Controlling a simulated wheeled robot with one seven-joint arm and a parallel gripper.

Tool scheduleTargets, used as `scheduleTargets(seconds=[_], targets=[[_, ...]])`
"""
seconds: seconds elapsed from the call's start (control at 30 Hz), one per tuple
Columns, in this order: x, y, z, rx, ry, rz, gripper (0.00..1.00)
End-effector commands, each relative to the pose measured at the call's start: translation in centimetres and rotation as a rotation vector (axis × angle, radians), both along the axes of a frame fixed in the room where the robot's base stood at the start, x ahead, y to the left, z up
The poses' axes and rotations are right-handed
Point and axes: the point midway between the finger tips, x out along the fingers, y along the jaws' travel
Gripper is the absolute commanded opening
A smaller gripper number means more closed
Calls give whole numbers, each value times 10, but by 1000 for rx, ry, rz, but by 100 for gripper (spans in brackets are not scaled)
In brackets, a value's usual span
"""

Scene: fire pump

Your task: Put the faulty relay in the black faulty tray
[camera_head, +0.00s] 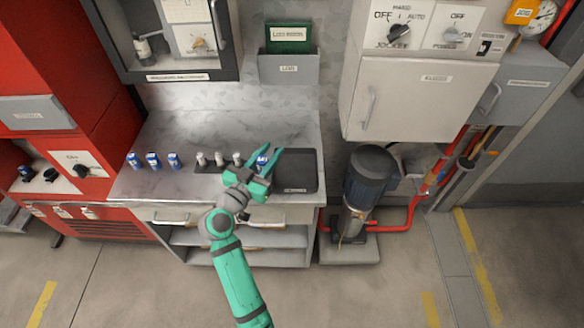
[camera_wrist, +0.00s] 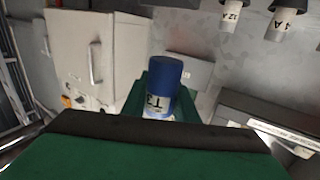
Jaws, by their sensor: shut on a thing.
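A blue relay (camera_head: 262,159) with a white label is between the fingers of my gripper (camera_head: 265,160), at the left edge of the black tray (camera_head: 303,172) on the counter. In the wrist view my gripper (camera_wrist: 162,105) is shut on this relay (camera_wrist: 166,72), and its label reads "T3". I cannot tell its exact height above the counter or whether it overlaps the tray. The visible part of the tray looks empty.
Three blue-and-white relays (camera_head: 153,161) stand at the counter's left. Several white cylinders (camera_head: 219,159) stand on a dark strip just left of my gripper. A wall cabinet (camera_head: 180,35) and a grey holder (camera_head: 289,69) are behind. A pump (camera_head: 368,175) stands right of the counter.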

Motion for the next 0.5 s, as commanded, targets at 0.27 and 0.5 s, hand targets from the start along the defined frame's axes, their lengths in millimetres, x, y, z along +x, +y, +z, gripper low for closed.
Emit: scheduleTargets(seconds=[0.27,0.5], targets=[[15,-42,-42,-1,3,-2,4],[21,-56,-58,0,0,-2,4]])
